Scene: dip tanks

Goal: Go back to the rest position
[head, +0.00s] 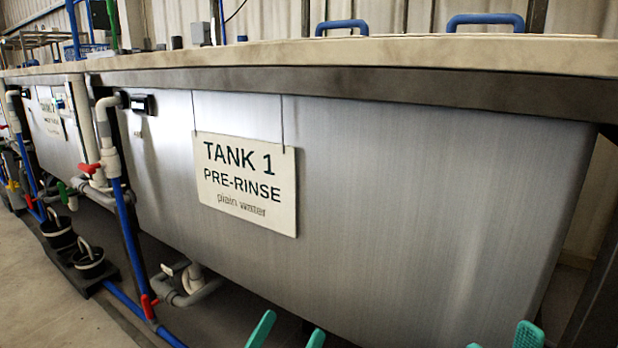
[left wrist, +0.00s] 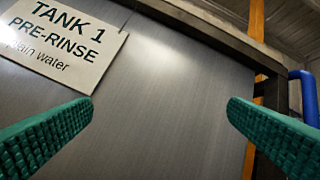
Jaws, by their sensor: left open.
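My left gripper (head: 290,334) shows at the bottom edge of the head view as two teal fingertips, set apart and empty. My right gripper (head: 500,340) shows at the bottom right of the head view. Only its teal tips are in the picture, with a gap between them and nothing seen there. Both arms behind the tips are out of the picture.
The brushed metal tank (head: 400,190) fills the view ahead, with a hanging TANK 1 PRE-RINSE sign (head: 246,184). A thick pale rim (head: 400,55) runs above, with blue handles (head: 485,20). Pipes with red valves (head: 110,165) and black buckets (head: 88,260) stand left. Floor is clear lower left.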

